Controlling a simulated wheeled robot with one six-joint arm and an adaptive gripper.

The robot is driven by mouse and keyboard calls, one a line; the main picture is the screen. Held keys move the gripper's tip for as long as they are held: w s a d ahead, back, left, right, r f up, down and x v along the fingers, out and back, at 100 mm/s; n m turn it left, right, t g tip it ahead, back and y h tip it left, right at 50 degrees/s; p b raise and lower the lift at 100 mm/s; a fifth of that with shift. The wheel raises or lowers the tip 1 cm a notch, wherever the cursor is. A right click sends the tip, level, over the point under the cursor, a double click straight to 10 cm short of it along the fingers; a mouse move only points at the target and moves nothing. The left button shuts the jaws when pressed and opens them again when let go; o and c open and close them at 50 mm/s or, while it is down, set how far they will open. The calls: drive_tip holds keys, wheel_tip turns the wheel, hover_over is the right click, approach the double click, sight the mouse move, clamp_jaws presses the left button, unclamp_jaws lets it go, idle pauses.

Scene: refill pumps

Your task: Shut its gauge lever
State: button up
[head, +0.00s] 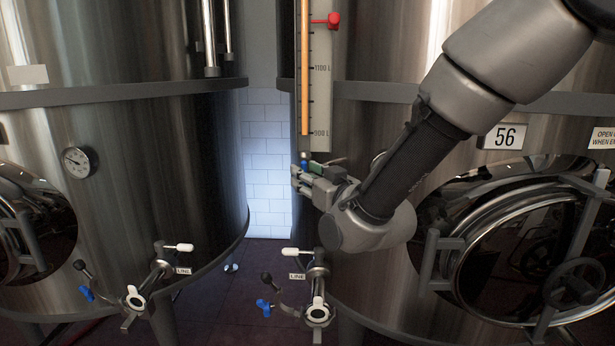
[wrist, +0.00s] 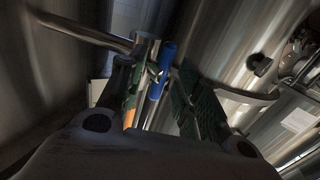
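The level gauge (head: 305,80) is an upright tube with an orange column beside a white scale, on the tank with the "56" plate (head: 503,136). Its small blue lever (head: 304,161) is at the tube's lower end, mostly hidden by my gripper (head: 304,178) in the head view. In the wrist view, the blue lever (wrist: 163,69) lies beside a metal valve fitting (wrist: 142,50). The green-padded fingers of my gripper (wrist: 160,98) are apart, one on each side of the lever and fitting. I see a gap to the right finger; contact on the left is unclear.
A line valve (head: 318,312) with a blue handle (head: 264,307) is below my gripper. Another line valve (head: 134,300) is on the left tank (head: 120,130). A round manway door (head: 520,245) stands out at right. A tiled gap (head: 266,160) separates the tanks.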

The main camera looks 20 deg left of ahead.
drive_tip(key=shift+w+a, duration=0.15)
clamp_jaws()
idle(0.4)
drive_tip(key=m+t+h, duration=0.2)
drive_tip(key=m+t, duration=0.2)
drive_tip(key=m, duration=0.4)
drive_tip(key=m+t+h, duration=0.2)
drive_tip(key=m+t, duration=0.2)
drive_tip(key=m, duration=0.4)
drive_tip(key=f+m+t+h, duration=0.1)
drive_tip(key=m+t+h, duration=0.2)
drive_tip(key=m, duration=0.5)
drive_tip(key=shift+a+f+t, duration=0.1)
drive_tip(key=shift+a+t, duration=0.1)
drive_tip(key=shift+t, duration=0.2)
drive_tip(key=shift+m+h, duration=0.3)
drive_tip(key=shift+m, duration=0.2)
